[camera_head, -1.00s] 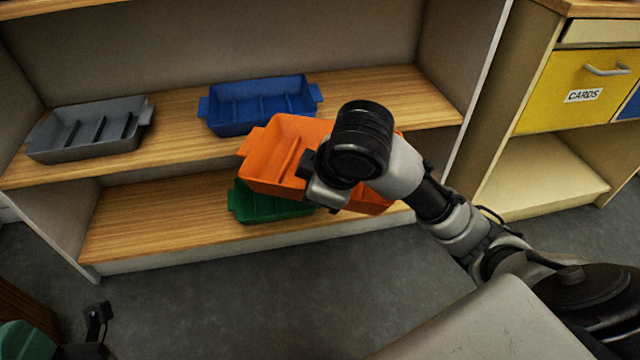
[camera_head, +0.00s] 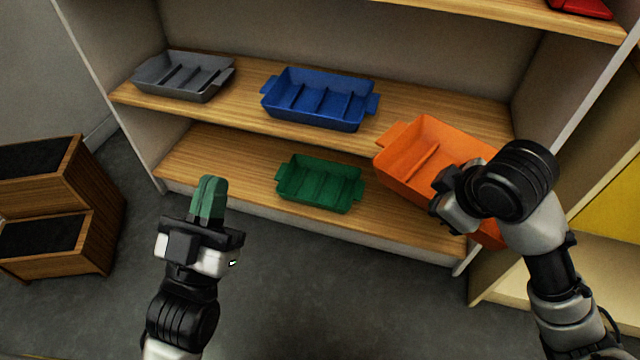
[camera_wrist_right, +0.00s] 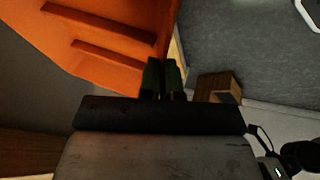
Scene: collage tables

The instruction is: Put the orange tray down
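The orange tray (camera_head: 408,160) hangs tilted in front of the shelf unit's right part; it also fills the upper left of the right wrist view (camera_wrist_right: 70,60). My right gripper (camera_wrist_right: 163,75) has its fingers close together at the tray's edge and appears shut on it. The exact grip is hidden behind my wrist in the head view. My left gripper (camera_head: 208,198) is raised in front of the lower shelf at the left, its green fingers together and empty, apart from the trays.
A grey tray (camera_head: 180,78) and a blue tray (camera_head: 318,100) sit on the upper shelf (camera_head: 240,100). A green tray (camera_head: 318,185) sits on the lower shelf (camera_head: 220,165), with bare wood to its left. Wooden boxes (camera_head: 85,215) stand on the floor at left.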

